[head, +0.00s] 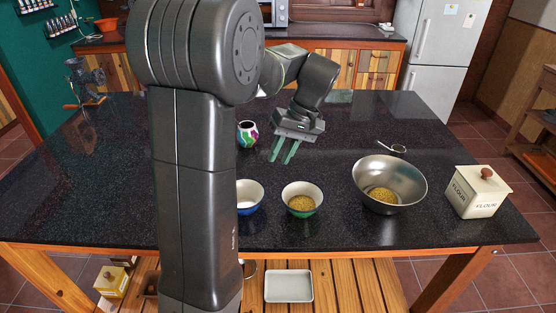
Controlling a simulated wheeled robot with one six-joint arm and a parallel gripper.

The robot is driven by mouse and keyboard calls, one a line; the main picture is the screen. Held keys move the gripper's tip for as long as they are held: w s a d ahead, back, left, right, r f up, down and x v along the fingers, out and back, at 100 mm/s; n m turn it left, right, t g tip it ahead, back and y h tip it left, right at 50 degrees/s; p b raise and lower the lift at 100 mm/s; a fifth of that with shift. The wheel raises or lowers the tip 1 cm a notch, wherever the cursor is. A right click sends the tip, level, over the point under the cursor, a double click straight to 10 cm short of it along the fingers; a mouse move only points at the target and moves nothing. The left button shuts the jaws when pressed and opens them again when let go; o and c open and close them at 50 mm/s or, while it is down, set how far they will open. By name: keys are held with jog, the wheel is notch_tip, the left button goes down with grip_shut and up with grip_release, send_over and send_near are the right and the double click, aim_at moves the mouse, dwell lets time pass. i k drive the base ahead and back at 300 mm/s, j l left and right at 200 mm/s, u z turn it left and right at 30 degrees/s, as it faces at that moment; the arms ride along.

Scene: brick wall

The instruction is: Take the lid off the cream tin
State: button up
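The cream tin (474,197), marked FLOUR, stands upright at the right end of the dark table. Its cream lid (482,180) with a round brown knob (487,172) sits on top. My gripper (279,161) is above the middle of the table, well to the left of the tin. Its two green fingers point down and are apart, with nothing seen between them.
A large steel bowl (373,168) with yellow grains stands between my gripper and the tin.

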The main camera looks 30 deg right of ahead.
aim_at(483, 180)
jog(key=z, duration=2.9)
